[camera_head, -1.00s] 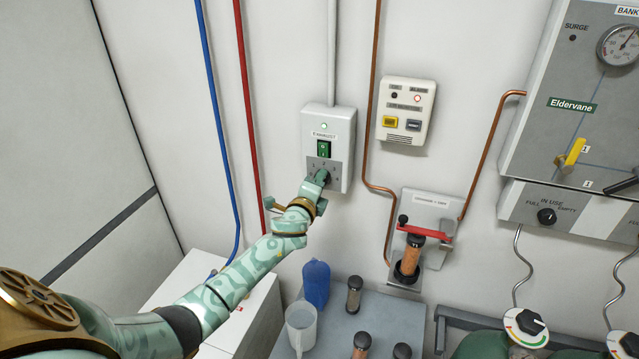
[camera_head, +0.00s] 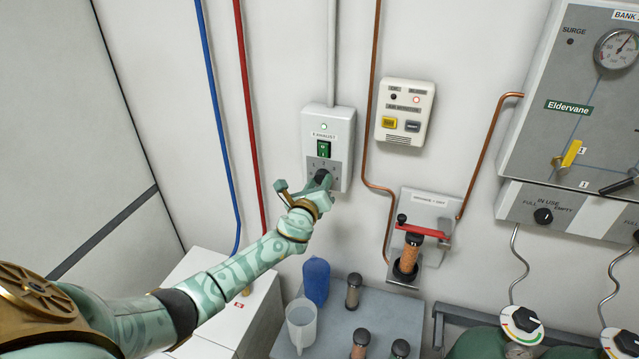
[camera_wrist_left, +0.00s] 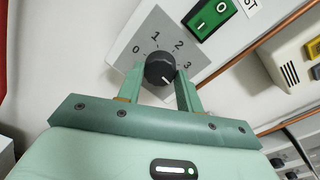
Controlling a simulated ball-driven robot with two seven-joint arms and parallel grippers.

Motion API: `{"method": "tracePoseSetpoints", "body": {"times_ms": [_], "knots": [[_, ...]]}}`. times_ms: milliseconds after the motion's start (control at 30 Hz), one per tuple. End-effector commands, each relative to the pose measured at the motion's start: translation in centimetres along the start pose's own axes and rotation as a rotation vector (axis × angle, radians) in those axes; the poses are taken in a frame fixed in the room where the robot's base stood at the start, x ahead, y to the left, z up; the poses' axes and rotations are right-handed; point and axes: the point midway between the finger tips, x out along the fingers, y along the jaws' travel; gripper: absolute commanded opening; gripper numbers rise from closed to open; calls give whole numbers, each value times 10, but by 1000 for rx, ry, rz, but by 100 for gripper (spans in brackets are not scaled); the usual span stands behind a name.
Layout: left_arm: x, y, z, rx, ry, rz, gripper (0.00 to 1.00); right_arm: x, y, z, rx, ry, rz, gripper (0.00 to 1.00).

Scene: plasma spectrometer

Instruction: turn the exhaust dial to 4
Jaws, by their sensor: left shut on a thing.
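The exhaust box (camera_head: 341,130) is a pale wall box with a lit green lamp, a green switch (camera_head: 323,149) and a grey dial plate (camera_wrist_left: 133,44). The exhaust dial is a round black knob (camera_wrist_left: 160,68) with a small white mark, seen in the left wrist view. The numbers 0, 1, 2 and 3 show around it; I cannot see a 4 there. The white mark is on the knob's lower side in that view, near the right finger. My left gripper (camera_head: 321,181) is shut on the knob, one finger at each side. My right gripper is not in view.
A copper pipe (camera_head: 370,120) and a cream alarm box (camera_head: 405,111) are right of the exhaust box. Blue (camera_head: 217,120) and red (camera_head: 248,120) pipes run at its left. A red-handled holder (camera_head: 423,231) is at lower right. Below stand a jug (camera_head: 301,325) and several cylinders.

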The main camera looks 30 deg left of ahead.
Motion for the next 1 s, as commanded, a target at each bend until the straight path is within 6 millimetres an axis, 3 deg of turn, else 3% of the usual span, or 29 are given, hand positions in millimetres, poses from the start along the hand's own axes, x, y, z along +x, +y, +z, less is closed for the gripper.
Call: {"method": "tracePoseSetpoints", "body": {"times_ms": [33,767,800,833,1000], "knots": [[3,-3,10,19,-18,-4,13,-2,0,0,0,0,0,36],[3,-3,10,97,-24,-2,13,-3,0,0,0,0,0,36],[3,-3,10,96,-24,-2,47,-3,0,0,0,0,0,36],[3,-3,10,96,-23,-3,55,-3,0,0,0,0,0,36],[2,-2,6,95,-16,-1,58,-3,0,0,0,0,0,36]]}}
